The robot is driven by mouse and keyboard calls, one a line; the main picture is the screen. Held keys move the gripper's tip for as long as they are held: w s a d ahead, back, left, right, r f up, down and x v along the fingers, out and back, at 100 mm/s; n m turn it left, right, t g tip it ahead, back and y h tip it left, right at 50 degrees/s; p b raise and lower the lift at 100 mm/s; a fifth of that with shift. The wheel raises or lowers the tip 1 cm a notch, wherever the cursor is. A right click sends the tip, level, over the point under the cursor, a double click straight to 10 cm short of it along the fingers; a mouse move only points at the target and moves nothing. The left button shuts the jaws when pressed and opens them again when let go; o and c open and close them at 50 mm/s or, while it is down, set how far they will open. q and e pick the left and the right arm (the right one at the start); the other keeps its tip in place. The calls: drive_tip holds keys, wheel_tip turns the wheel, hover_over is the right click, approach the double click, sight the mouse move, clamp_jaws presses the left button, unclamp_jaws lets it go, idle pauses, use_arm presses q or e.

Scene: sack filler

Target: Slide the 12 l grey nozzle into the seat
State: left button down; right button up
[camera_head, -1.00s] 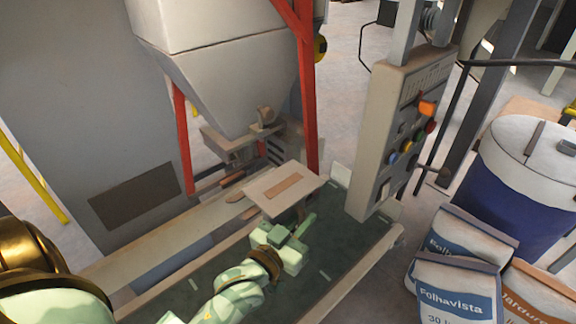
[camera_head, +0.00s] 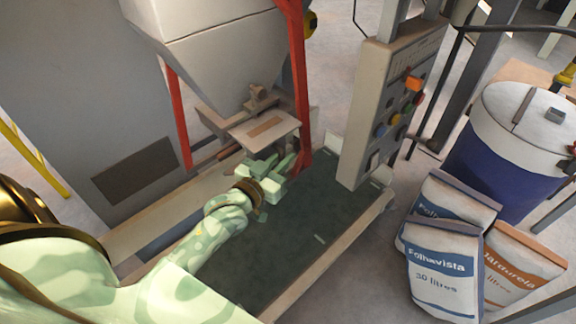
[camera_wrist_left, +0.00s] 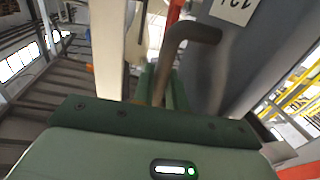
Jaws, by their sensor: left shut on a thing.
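The 12 l grey nozzle (camera_head: 265,131) shows in the head view as a pale flat plate with a brown strip, held just under the hopper. In the left wrist view its grey side (camera_wrist_left: 209,75) carries an upside-down label and a bent bar handle (camera_wrist_left: 181,42). My left gripper (camera_head: 280,166) is shut on the nozzle at the handle, on the near side below the plate. The seat (camera_head: 212,120) is the grey bracket under the hopper outlet. The plate overlaps it in the picture; I cannot tell whether they touch. My right gripper is out of view.
The hopper (camera_head: 215,60) hangs above, with a red post (camera_head: 300,85) close to the nozzle's right. A control box (camera_head: 385,110) stands right of that. The dark green belt (camera_head: 310,225) below is clear. Filled sacks (camera_head: 440,275) and a blue drum (camera_head: 505,165) are at the right.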

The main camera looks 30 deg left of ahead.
use_arm(q)
drive_tip(key=shift+w+a+b, duration=0.15)
drive_tip(key=shift+a+b, duration=0.05)
drive_tip(key=shift+a, duration=0.35)
drive_tip(key=shift+w+a+b, duration=0.15)
drive_tip(key=shift+a, duration=0.4)
drive_tip(key=w+a+b, duration=0.1)
drive_tip(key=w+a, duration=0.1)
drive_tip(key=a, duration=0.5)
drive_tip(key=shift+a+f, duration=0.2)
drive_tip(key=c, duration=1.4)
unclamp_jaws()
drive_tip(key=shift+o, duration=0.3)
drive_tip(key=shift+f, duration=0.15)
